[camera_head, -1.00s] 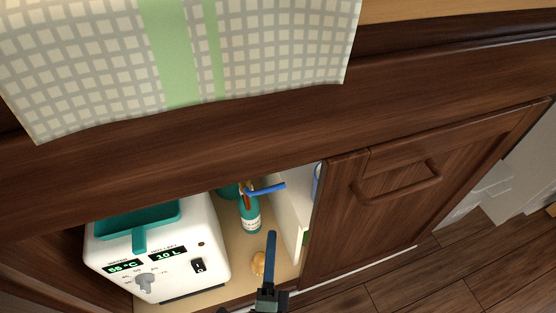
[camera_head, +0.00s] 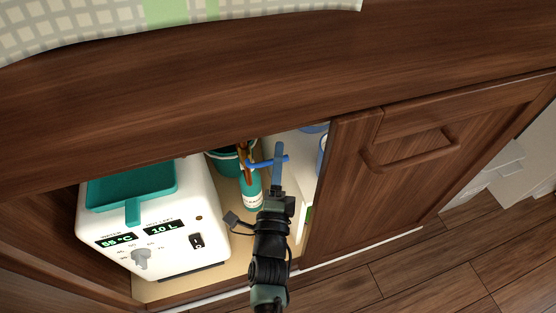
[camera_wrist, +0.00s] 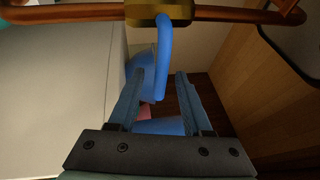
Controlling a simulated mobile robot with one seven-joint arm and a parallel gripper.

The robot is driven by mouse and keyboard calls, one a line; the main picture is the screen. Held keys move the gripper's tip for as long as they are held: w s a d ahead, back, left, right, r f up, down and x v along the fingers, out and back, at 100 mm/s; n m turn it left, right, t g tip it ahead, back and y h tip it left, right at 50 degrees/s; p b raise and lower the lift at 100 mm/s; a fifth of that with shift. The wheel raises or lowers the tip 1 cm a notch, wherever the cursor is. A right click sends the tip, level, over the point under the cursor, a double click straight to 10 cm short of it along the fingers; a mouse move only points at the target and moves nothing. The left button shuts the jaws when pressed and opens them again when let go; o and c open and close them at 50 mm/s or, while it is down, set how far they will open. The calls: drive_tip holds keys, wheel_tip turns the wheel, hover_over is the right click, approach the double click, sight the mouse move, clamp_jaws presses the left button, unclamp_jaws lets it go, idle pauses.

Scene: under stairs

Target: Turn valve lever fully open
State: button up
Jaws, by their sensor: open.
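The blue valve lever (camera_head: 259,164) is inside the open cabinet, above a teal bottle (camera_head: 251,193). In the wrist view the lever (camera_wrist: 165,50) hangs down from a brass valve body (camera_wrist: 160,10) on a copper pipe (camera_wrist: 225,14). My gripper (camera_head: 279,150) reaches up into the cabinet and overlaps the lever's right part in the head view. In the wrist view my gripper (camera_wrist: 161,78) is open, with the lever's lower end between its two fingers. A gap shows on each side, and I cannot tell whether either finger touches it.
A white appliance (camera_head: 165,232) with a teal top stands at the left in the cabinet. A closed wooden door (camera_head: 385,195) is at the right. Blue containers (camera_wrist: 160,126) show beyond the fingers. A checked cloth (camera_head: 100,22) hangs above.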

clamp_jaws()
idle(0.3)
idle(1.2)
